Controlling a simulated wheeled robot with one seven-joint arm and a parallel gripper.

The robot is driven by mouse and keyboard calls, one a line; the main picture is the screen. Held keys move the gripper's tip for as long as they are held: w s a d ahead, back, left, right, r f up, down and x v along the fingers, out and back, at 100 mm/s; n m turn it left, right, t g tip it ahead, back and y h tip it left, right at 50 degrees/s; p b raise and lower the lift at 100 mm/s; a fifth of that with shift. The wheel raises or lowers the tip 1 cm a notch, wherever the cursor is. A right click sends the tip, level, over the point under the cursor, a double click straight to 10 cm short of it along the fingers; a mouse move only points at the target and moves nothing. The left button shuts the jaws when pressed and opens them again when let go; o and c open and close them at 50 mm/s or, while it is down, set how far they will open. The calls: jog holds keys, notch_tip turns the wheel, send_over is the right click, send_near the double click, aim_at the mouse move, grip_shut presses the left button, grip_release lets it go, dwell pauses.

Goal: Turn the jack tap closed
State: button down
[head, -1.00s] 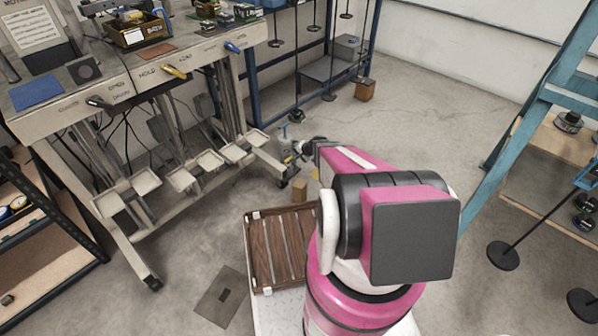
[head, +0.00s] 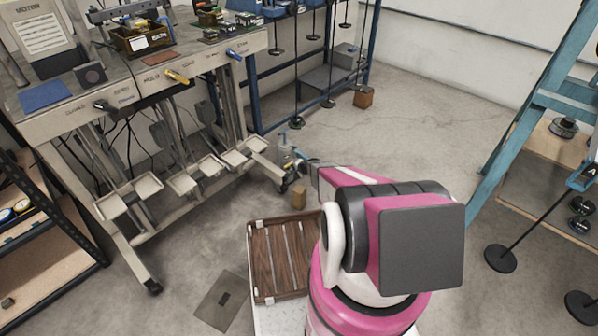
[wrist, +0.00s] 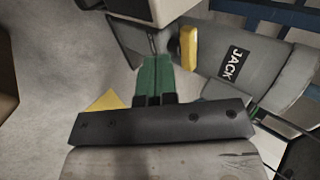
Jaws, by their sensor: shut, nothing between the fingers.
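In the wrist view a grey rounded body with a black JACK label (wrist: 235,65) lies at the right. A short yellow lever (wrist: 189,48), apparently the jack tap, stands at its left side. My gripper (wrist: 154,60) has green fingers pressed together, with nothing between them. The fingertips appear just left of the yellow lever; I cannot tell whether they touch it. In the head view the jack area (head: 284,142) is small, by the bench's right foot, and my arm hides most of my gripper.
A workbench (head: 130,95) with pedals and levers stands at the left. A wooden block (head: 299,197) stands on the floor near the jack, and a slatted wooden tray (head: 253,262) is in front of me. A blue ladder (head: 510,135) stands at the right.

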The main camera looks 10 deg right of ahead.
aim_at(286, 168)
jog(key=shift+w+a+r, duration=0.1)
jog(key=shift+w+a, duration=0.35)
jog(key=shift+w, duration=0.2)
jog(key=shift+w+a, duration=0.45)
jog(key=shift+w, duration=0.15)
jog(key=shift+a+m+t+h, duration=0.3)
jog(key=shift+m+h, duration=0.3)
jog(key=shift+m, duration=0.2)
jog(key=shift+w+a, duration=0.1)
jog(key=shift+a, duration=0.6)
jog(key=shift+d, duration=0.15)
